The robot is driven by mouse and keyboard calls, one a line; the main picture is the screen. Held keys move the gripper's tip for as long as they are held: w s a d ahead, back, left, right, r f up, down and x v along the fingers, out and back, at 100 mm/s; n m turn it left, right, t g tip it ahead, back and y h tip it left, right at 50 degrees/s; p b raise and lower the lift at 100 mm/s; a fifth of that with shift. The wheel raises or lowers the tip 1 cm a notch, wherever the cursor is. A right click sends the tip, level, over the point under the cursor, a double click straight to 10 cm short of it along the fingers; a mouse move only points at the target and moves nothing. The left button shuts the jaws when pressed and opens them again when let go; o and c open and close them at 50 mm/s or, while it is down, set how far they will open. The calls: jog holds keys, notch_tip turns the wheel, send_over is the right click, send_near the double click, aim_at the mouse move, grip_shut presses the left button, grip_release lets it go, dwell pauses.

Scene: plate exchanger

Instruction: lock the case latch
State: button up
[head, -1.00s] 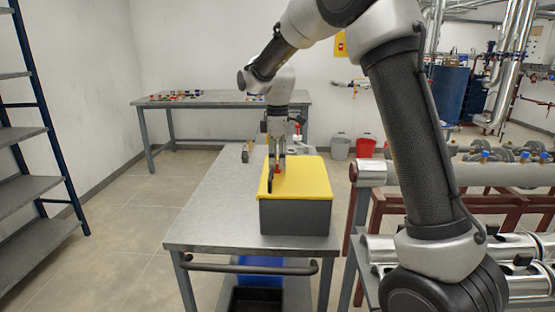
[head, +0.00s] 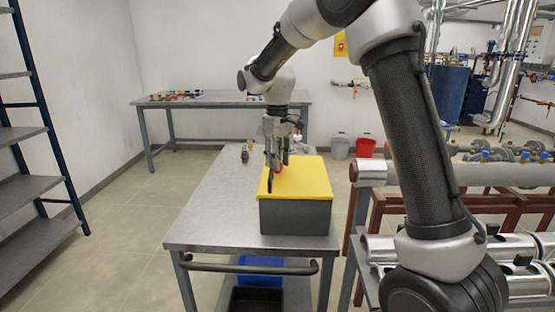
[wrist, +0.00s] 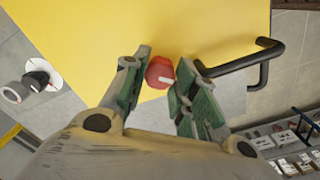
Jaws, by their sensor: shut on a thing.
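The case has a yellow lid (head: 308,180) and a dark grey body (head: 295,217) and stands shut on the metal table. A red latch knob (wrist: 159,74) with a white mark sits at the lid's edge, beside a black handle (wrist: 262,60). In the head view the handle (head: 269,181) is at the lid's left side. My gripper (wrist: 166,70) points down with its green-padded fingers on either side of the knob, shut on it. In the head view my gripper (head: 278,158) partly hides the knob.
A few small items (head: 246,153) stand behind the case. A back bench (head: 220,100), a shelf rack (head: 35,180) at left and pipework (head: 465,178) at right surround it.

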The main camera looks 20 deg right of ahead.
jog(key=m, duration=0.5)
jog(key=shift+m, duration=2.5)
jog(key=o, duration=0.8)
notch_tip(320, 180, up, 12)
